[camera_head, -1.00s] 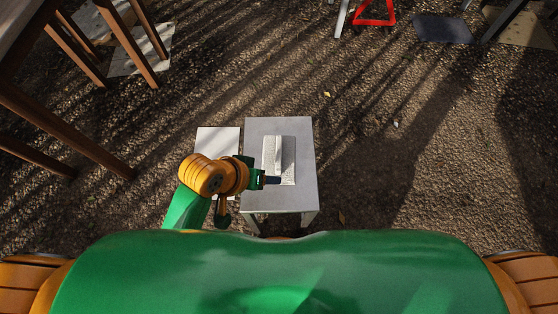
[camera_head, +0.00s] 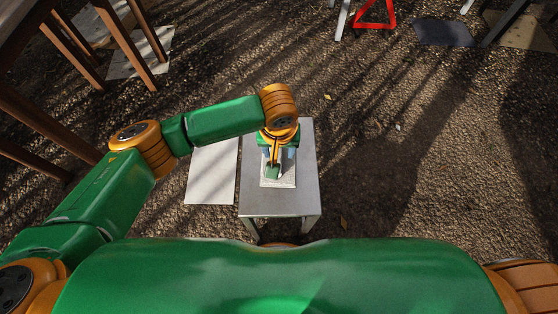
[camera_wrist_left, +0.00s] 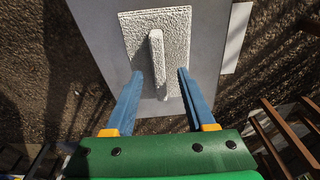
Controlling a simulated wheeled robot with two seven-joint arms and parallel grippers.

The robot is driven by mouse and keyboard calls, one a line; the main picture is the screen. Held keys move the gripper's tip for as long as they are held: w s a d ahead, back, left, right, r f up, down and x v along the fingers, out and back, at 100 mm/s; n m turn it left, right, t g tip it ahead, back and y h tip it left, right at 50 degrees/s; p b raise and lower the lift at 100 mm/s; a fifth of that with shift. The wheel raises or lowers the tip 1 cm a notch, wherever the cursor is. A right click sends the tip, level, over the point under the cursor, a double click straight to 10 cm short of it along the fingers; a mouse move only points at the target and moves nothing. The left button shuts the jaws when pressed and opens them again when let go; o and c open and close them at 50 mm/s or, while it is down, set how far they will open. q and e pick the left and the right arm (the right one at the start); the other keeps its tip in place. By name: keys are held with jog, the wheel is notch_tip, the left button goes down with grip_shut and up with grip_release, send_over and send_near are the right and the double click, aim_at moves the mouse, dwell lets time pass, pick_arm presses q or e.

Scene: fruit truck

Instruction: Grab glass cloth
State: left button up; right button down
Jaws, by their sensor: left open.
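The glass cloth (camera_head: 287,183) is white and textured, lying flat on a small grey table, with a raised ridge along its middle. In the head view my left arm and gripper cover much of it. In the left wrist view the flat part (camera_wrist_left: 181,35) and the ridge (camera_wrist_left: 156,58) show clearly. My left gripper (camera_head: 277,158) is over the cloth, pointing down at it. Its two blue fingers (camera_wrist_left: 160,75) are open, one on each side of the ridge, with gaps visible to both sides. My right gripper is not in view.
The grey table (camera_head: 253,202) is bare around the cloth. A white flat panel (camera_head: 209,180) lies to its left. Brown wooden furniture legs (camera_head: 130,45) stand at the upper left, and a red frame (camera_head: 375,22) is at the top. The gravel to the right is open.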

pick_arm(q)
jog(key=shift+w+f, duration=0.1)
jog(key=shift+f, duration=0.5)
jog(key=shift+r, duration=0.1)
grip_shut()
